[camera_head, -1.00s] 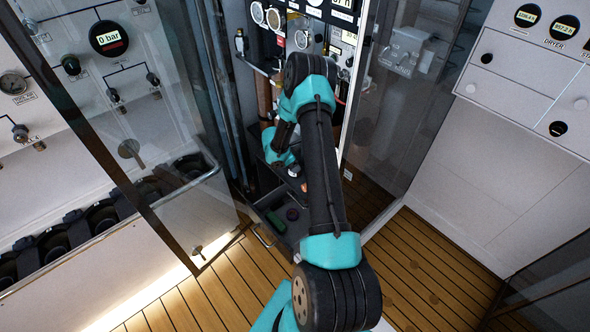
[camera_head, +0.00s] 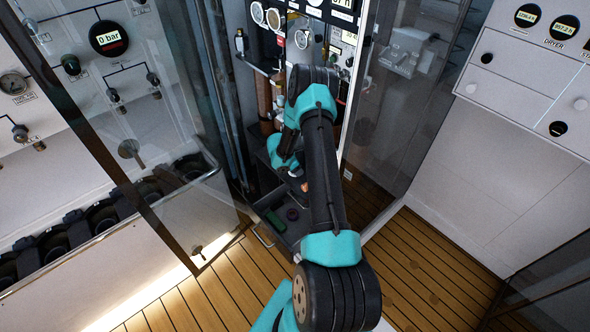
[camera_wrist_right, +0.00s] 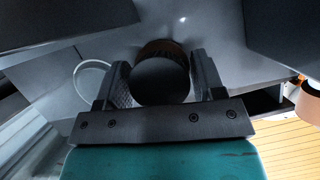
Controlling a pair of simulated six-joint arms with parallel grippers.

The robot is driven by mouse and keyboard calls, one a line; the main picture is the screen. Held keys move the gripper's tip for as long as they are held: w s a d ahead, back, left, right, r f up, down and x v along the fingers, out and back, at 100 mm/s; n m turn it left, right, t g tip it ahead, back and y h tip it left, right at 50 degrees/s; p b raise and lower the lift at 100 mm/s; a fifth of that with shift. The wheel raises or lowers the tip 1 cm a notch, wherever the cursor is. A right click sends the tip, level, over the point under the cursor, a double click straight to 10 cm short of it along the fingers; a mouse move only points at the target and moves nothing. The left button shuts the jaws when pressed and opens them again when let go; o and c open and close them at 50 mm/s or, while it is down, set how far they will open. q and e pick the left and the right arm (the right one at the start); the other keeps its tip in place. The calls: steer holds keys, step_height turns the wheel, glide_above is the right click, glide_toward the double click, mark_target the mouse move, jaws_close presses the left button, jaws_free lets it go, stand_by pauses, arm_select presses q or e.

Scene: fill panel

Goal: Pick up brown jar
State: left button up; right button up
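The brown jar (camera_wrist_right: 160,82) shows in the right wrist view as a round dark top with a brown side at its far edge. It stands between the two fingers of my right gripper (camera_wrist_right: 160,72). The fingers lie close along both sides of it; whether they press on it I cannot tell. In the head view my right arm reaches into the cabinet, and its own links hide most of the gripper and the jar. My left gripper is in neither view.
An open dark drawer (camera_head: 262,236) with a green item (camera_head: 276,222) and a small dark round item (camera_head: 292,214) lies below the arm. Glass doors (camera_head: 165,130) stand open on both sides. A gauge panel is behind.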

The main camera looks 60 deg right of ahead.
steer(key=c, duration=0.5)
steer(key=shift+r, duration=0.15)
steer(key=shift+a+r, duration=0.15)
steer(key=shift+r, duration=0.05)
step_height(320, 180, up, 6)
steer(key=shift+w+r, duration=0.1)
steer(key=w+a, duration=0.2)
steer(key=a, duration=0.4)
steer(key=w+a, duration=0.1)
steer(key=a, duration=0.5)
steer(key=w+a, duration=0.2)
steer(key=a, duration=0.4)
steer(key=shift+w+a+r, duration=0.1)
steer(key=shift+w+a, duration=0.25)
steer(key=shift+a, duration=0.05)
